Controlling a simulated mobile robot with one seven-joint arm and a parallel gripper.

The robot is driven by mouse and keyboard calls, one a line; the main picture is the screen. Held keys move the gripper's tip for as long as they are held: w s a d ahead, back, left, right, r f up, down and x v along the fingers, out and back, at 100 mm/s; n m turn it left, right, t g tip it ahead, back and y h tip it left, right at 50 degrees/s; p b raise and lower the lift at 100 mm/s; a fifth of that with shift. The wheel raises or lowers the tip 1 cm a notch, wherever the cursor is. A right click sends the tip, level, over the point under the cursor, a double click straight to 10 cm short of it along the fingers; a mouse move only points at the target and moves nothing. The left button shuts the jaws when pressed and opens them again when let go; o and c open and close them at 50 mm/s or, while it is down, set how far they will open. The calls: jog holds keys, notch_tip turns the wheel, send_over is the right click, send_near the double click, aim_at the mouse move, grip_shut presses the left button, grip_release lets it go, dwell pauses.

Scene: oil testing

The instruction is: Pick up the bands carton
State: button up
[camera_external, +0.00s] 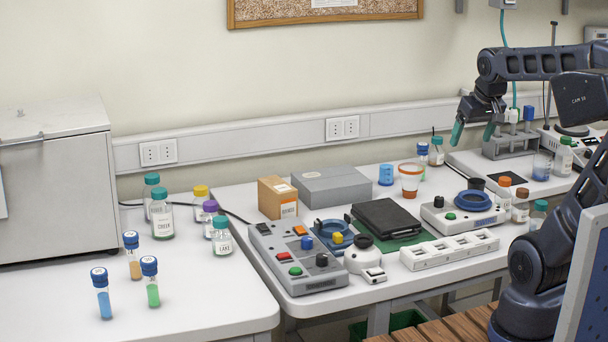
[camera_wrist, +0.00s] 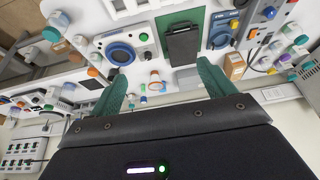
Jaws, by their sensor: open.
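The bands carton appears to be the small brown box (camera_external: 278,198) with a white label on its front; the print is too small to read surely. It stands upright on the middle table, left of a grey box. In the wrist view the brown carton (camera_wrist: 235,66) shows at the right, outside the fingers. My gripper (camera_external: 474,131) is raised over the back right of the tables, well to the right of the carton. Its green fingers (camera_wrist: 162,76) are apart with nothing held between them.
A grey box (camera_external: 332,187) stands close to the carton's right. A grey control box (camera_external: 296,258) with buttons and a black folder (camera_external: 386,218) lie in front. Capped bottles (camera_external: 162,215) stand to the left. An orange-banded cup (camera_external: 410,181) stands right of the grey box.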

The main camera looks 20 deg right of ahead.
jog(key=w+a+r, duration=0.1)
jog(key=w+a, duration=0.4)
jog(key=w, duration=0.8)
jog(key=n, duration=0.1)
send_near(278, 184)
jog(key=shift+w+f, duration=0.3)
jog(key=shift+f, duration=0.15)
jog(key=shift+w+a+f, duration=0.1)
jog(key=shift+a+f, duration=0.05)
jog(key=shift+f, duration=0.05)
jog(key=x, duration=0.5)
jog(key=shift+w+f, duration=0.1)
jog(key=shift+f, duration=0.1)
jog(key=shift+x, duration=2.55)
jog(key=shift+f, duration=0.35)
